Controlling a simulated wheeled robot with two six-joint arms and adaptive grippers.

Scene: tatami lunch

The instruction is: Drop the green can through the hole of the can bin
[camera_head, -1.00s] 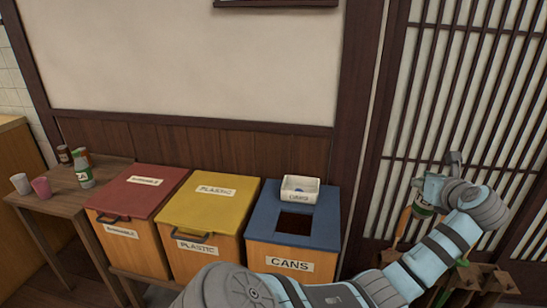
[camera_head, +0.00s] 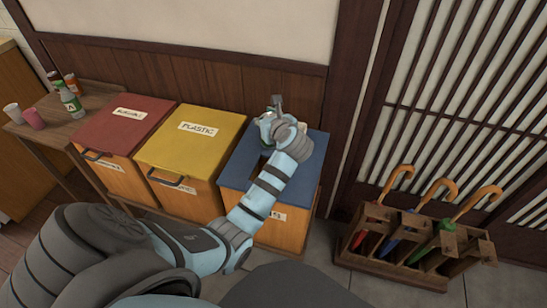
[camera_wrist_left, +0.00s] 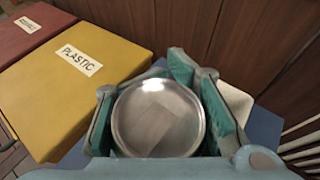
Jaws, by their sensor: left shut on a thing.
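My left gripper (camera_head: 273,114) is shut on the can, above the back part of the can bin's blue lid. In the left wrist view the can's round silver end (camera_wrist_left: 158,120) faces the camera between the teal finger pads; its side is hidden. The can bin (camera_head: 281,233) has a wooden front and a blue lid (camera_head: 308,169). My forearm covers much of the lid, its label and most of the square hole; a dark bit of the hole shows left of my arm. My right gripper is out of view.
The yellow plastic bin (camera_head: 205,145) and the red-lidded bin (camera_head: 115,128) stand left of it. A side table (camera_head: 60,133) holds cups and bottles. A white box (camera_wrist_left: 236,101) on the blue lid is mostly hidden. An umbrella stand (camera_head: 390,272) is at right.

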